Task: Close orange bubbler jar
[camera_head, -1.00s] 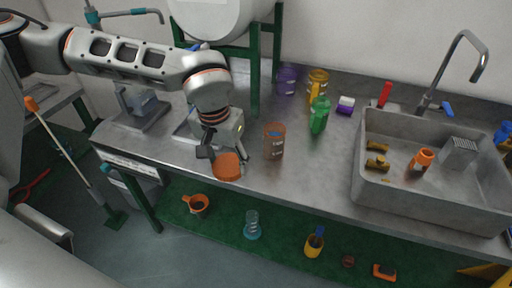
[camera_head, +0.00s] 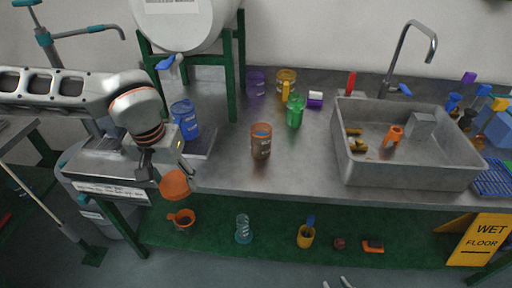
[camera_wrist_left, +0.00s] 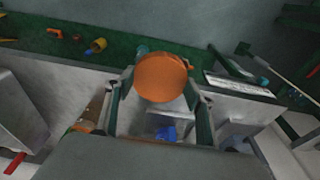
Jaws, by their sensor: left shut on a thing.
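The orange bubbler jar (camera_head: 261,145) stands upright on the metal counter, a translucent cup with an open top and something blue inside. It shows partly at the left in the left wrist view (camera_wrist_left: 88,112). My left gripper (camera_head: 160,178) is shut on a round orange lid (camera_head: 175,184), left of the jar and apart from it, at the counter's front edge. In the left wrist view the lid (camera_wrist_left: 161,78) sits between the two fingertips, its flat face toward the camera.
A blue jar (camera_head: 186,122) stands behind my left gripper. Purple (camera_head: 256,84), yellow (camera_head: 286,80) and green (camera_head: 295,112) jars stand behind the orange one. A sink (camera_head: 400,172) is at the right. The counter between jar and sink is clear.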

